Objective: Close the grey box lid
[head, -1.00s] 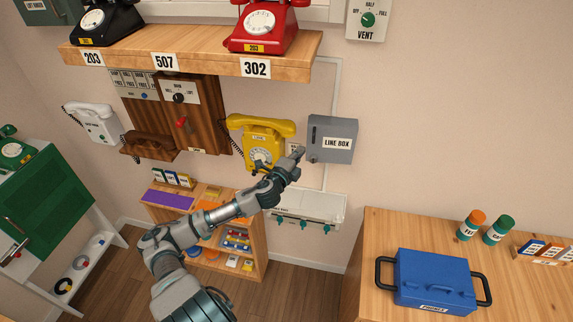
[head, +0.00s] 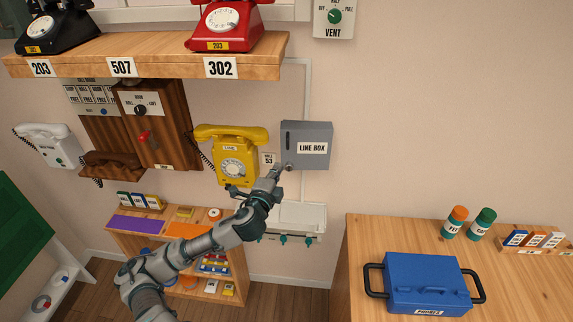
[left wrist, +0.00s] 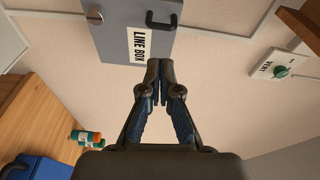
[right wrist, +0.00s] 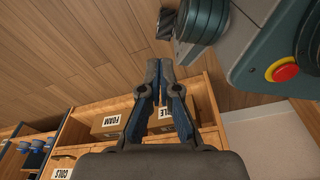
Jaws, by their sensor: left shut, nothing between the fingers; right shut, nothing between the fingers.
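The grey box (head: 306,146), labelled LINE BOX, is fixed to the wall right of the yellow phone. Its front lid lies flat against the box and looks closed; a dark handle shows at the lid's left side. The box also shows at the top of the left wrist view (left wrist: 120,35), with its handle near the gripper tips. My left gripper (head: 282,168) is just below and left of the box's lower left corner. In the left wrist view its fingers (left wrist: 160,65) are together and empty. My right gripper (right wrist: 160,65) is shut and empty, away from the box.
The yellow phone (head: 232,157) hangs just left of the box. A wooden shelf (head: 150,55) with phones is above. A table (head: 365,240) with a blue case (head: 428,282) stands at the lower right. The wall right of the box is bare.

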